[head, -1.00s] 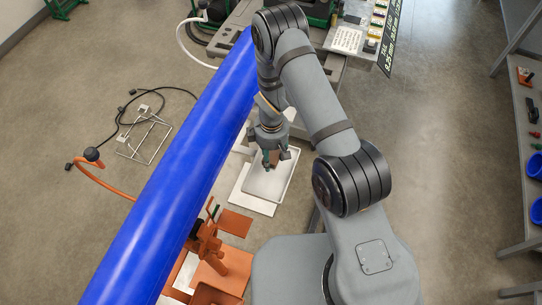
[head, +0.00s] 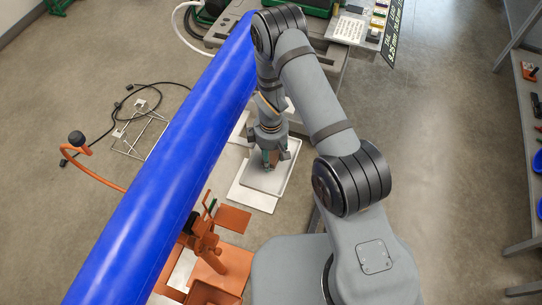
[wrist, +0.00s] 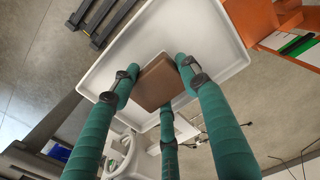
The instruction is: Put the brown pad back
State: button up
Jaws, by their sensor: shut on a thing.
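The brown pad (wrist: 158,82) is a small flat block, held between the green fingers of my gripper (wrist: 158,85) in the wrist view. The white tray (wrist: 212,62) with a raised rim lies beyond the pad in that view. In the head view my gripper (head: 270,160) points down over the tray (head: 283,180), with a little of the pad showing brown between the fingers. I cannot tell whether the pad touches the tray floor.
The long blue pipe (head: 165,165) runs just left of my gripper. An orange clamp structure (head: 215,262) stands in front of the tray. Floor lies open between.

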aim_at(271, 156)
jog(key=shift+f+b, duration=0.6)
jog(key=shift+b, duration=0.05)
jog(key=o, duration=1.3)
jog(key=shift+o, duration=0.2)
jog(key=shift+r, duration=0.1)
notch_tip(271, 156, up, 12)
